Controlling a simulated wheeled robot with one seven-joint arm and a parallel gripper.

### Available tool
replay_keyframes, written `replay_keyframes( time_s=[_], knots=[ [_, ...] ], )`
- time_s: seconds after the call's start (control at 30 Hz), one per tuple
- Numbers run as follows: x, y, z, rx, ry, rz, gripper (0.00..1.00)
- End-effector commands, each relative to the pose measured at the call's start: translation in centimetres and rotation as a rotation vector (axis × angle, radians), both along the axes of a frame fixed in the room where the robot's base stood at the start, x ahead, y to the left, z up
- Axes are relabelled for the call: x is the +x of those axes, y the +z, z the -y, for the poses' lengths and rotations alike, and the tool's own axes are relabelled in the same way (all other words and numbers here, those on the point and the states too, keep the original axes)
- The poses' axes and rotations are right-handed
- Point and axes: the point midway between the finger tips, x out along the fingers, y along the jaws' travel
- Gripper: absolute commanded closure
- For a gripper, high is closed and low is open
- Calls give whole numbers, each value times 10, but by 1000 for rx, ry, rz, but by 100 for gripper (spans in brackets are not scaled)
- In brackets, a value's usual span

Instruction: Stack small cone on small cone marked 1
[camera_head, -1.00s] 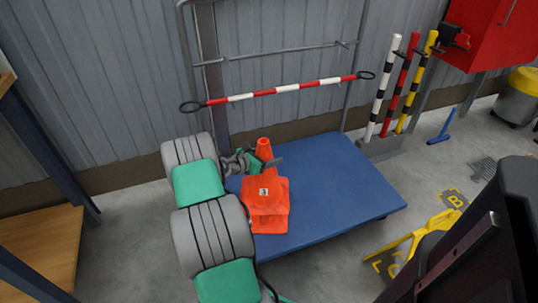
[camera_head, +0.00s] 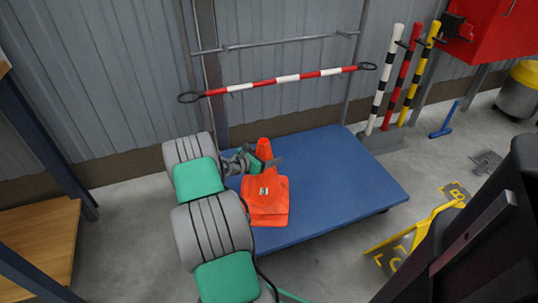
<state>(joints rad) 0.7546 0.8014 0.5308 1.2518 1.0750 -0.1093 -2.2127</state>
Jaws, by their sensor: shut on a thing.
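My gripper (camera_head: 262,161) is shut on an orange small cone (camera_head: 264,144), near its upper part, above the blue platform. The cone's tip shows just above the jaws, and the jaws hide part of its body. Below the jaws are orange square-based surfaces with a small pale label bearing a dark mark; which cone carries the label is hard to tell. A second orange base edge, apparently of the small cone marked 1 (camera_head: 268,219), shows underneath. The two look close together or nested, the upper one nearly level. Whether the upper cone is fully seated cannot be told.
The blue platform cart (camera_head: 345,185) has free room right of the cones. A red-white bar (camera_head: 288,79) spans its back frame. Striped posts (camera_head: 383,80) stand behind right, and a yellow folding sign (camera_head: 415,235) stands at front right. A wooden shelf (camera_head: 35,245) is at left.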

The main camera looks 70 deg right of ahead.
Motion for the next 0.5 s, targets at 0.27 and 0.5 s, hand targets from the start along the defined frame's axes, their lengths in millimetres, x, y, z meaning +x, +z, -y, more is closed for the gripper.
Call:
replay_keyframes(
  time_s=[0.27, 0.5],
  knots=[
    [0, -15, 0, -2, 0, 0, 100],
    [0, -26, 1, -3, 0, 1, 100]
  ],
)
